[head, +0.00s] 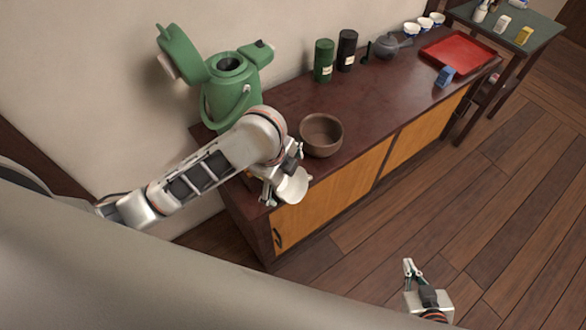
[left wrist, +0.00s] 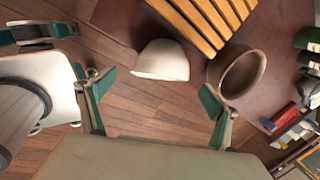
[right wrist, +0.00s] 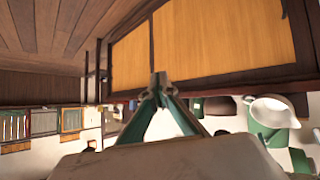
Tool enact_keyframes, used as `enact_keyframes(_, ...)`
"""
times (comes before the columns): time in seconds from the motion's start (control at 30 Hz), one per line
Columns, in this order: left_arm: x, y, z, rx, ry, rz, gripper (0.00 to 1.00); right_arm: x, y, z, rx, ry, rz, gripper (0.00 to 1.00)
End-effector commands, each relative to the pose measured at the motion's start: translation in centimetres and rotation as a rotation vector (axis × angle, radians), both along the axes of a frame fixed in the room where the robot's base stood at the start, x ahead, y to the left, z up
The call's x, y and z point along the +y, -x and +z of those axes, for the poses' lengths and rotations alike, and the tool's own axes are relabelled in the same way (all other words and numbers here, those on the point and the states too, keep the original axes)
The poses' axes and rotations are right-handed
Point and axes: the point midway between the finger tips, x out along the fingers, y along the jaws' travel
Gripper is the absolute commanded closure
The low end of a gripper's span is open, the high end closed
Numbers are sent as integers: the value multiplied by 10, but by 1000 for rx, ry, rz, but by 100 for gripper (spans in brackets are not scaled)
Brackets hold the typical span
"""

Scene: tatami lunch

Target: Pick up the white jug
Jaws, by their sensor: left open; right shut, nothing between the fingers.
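The white jug (head: 296,187) is at the near front edge of the dark cabinet top, partly hidden by my left gripper (head: 281,178). My left gripper is open, and in the left wrist view the jug (left wrist: 161,61) shows between and beyond its two fingertips (left wrist: 157,84). I see no finger closed on it, and contact is unclear. The right wrist view also shows the jug (right wrist: 270,110) at the right. My right gripper (head: 409,266) is shut and empty, low over the floor away from the cabinet; its fingertips (right wrist: 159,79) meet in the right wrist view.
A brown bowl (head: 321,135) stands close behind the jug. A green air pot (head: 230,90) with open lid stands at the left back. Green (head: 323,60) and black (head: 347,50) canisters, a grey teapot (head: 386,45) and a red tray (head: 457,50) stand farther right. The cabinet top's middle is clear.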

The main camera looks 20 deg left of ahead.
Motion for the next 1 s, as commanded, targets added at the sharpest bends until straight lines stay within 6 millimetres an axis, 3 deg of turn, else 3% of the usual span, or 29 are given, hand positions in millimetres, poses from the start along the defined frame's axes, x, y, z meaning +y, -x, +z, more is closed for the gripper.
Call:
enact_keyframes(0.1, -1, -4, -13, 3, -1, 2, 10, -1, 19, -13, 37, 6, 5, 100)
enact_keyframes(0.27, -1, -9, -23, 1, 1, 3, 10, 1, 26, -18, 51, 9, 13, 100)
enact_keyframes(0.6, 0, -28, -62, 1, 1, 3, 10, 3, 16, -11, 30, 4, 13, 100)
enact_keyframes(0.9, -1, -30, -68, -1, 2, 2, 10, 3, 13, -8, 23, -2, 6, 100)
enact_keyframes(0.93, -1, -30, -68, -1, 2, 2, 13, 3, 13, -8, 25, -3, 5, 100)
enact_keyframes(1.0, -1, -30, -68, -1, 2, 2, 31, 3, 14, -9, 27, -3, 4, 100)
